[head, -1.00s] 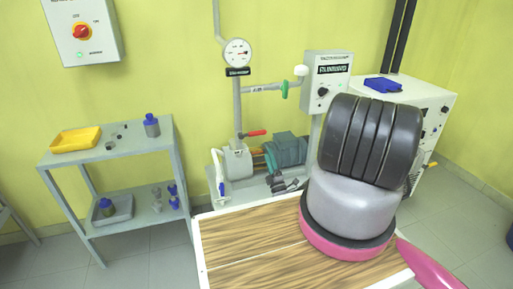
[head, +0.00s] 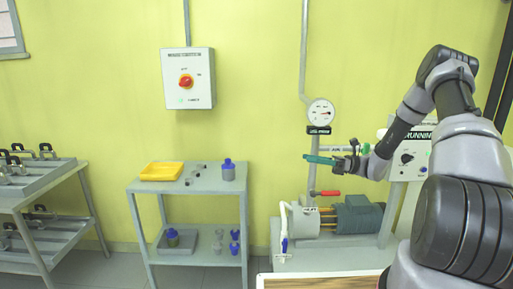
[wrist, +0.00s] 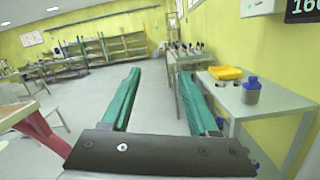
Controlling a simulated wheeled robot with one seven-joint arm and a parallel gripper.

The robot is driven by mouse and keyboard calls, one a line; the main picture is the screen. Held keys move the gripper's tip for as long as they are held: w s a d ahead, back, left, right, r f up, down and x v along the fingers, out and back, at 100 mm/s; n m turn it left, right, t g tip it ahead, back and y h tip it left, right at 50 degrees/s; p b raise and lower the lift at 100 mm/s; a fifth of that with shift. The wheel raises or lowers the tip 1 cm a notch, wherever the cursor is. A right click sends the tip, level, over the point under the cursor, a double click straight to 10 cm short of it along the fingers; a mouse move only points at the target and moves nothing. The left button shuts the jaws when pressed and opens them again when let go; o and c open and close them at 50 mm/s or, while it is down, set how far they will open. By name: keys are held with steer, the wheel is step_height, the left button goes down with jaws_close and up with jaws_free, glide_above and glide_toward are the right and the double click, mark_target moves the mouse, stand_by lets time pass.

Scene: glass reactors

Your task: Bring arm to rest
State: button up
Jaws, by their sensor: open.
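My gripper (head: 308,158) is raised in the head view, in front of the yellow wall and just below the gauge label, with its green fingers pointing left. In the wrist view its two green fingers (wrist: 160,95) stand apart with nothing between them. My arm bends up and over from the right side of the head view. The gripper touches nothing that I can see.
A grey shelf cart (head: 195,187) holds a yellow tray (head: 161,171) and a blue-capped bottle (head: 228,169). A pump (head: 357,215) stands below the pressure gauge (head: 321,112). A control box (head: 187,79) hangs on the wall. Open floor (wrist: 105,98) shows in the wrist view.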

steer(key=s+d+r+n+t+h, duration=0.2)
steer(key=s+r+n+h, duration=0.6)
steer(key=s+r, duration=0.5)
steer(key=s+d+r+n+t+h, duration=0.3)
steer(key=s+r+n+t+h, duration=0.2)
steer(key=s+r+n+h, duration=0.4)
steer(key=s+r, duration=0.4)
steer(key=s, duration=0.1)
steer(key=shift+h, duration=0.4)
steer(key=shift+w+d, duration=0.1)
steer(key=shift+c, duration=0.3)
